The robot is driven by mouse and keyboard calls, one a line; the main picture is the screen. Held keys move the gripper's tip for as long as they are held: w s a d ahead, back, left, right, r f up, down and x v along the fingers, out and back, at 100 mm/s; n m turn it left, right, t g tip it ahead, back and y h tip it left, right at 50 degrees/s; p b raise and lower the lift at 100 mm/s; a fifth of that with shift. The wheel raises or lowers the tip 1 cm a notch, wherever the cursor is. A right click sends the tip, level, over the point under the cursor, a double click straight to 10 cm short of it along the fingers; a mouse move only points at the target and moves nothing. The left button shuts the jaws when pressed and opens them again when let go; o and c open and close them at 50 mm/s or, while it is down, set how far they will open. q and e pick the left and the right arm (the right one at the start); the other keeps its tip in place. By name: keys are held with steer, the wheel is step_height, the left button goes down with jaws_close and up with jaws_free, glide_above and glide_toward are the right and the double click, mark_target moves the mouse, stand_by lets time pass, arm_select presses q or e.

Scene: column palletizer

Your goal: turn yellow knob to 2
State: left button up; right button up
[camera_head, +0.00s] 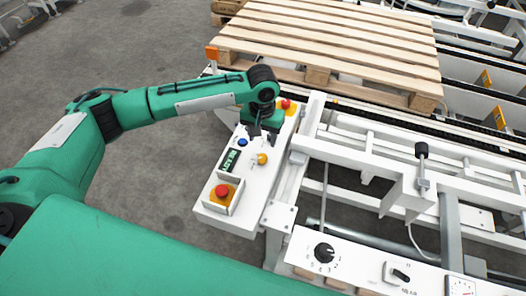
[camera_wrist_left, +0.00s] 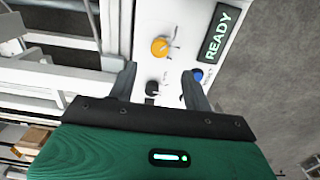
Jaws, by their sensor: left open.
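The yellow knob (camera_head: 262,159) is on the white control panel (camera_head: 211,205), on the panel's right side. It also shows in the left wrist view (camera_wrist_left: 159,47), just beyond my fingertips; its setting is too small to read. My left gripper (camera_head: 265,133) is over the panel, farther back than the knob. In the left wrist view my left gripper (camera_wrist_left: 158,76) is open, with a small black control (camera_wrist_left: 152,88) seen between its fingers. The fingers look apart from the yellow knob. My right gripper is not in view.
A blue button (camera_head: 242,142), a READY display (camera_head: 231,160) and a red button (camera_head: 222,191) share the panel. Another red button (camera_head: 286,103) is behind my gripper. White conveyor rails (camera_head: 350,155) border the right, and a wooden pallet (camera_head: 330,30) lies behind. Floor is open leftward.

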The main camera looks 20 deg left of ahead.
arm_select(q)
glide_above(263, 157)
step_height(263, 157, down, 4)
steer(key=shift+a+f, duration=0.1)
step_height(263, 157, down, 4)
steer(key=shift+r+p, duration=0.1)
steer(key=shift+p, duration=0.2)
steer(key=shift+f, duration=0.6)
steer(key=c, duration=1)
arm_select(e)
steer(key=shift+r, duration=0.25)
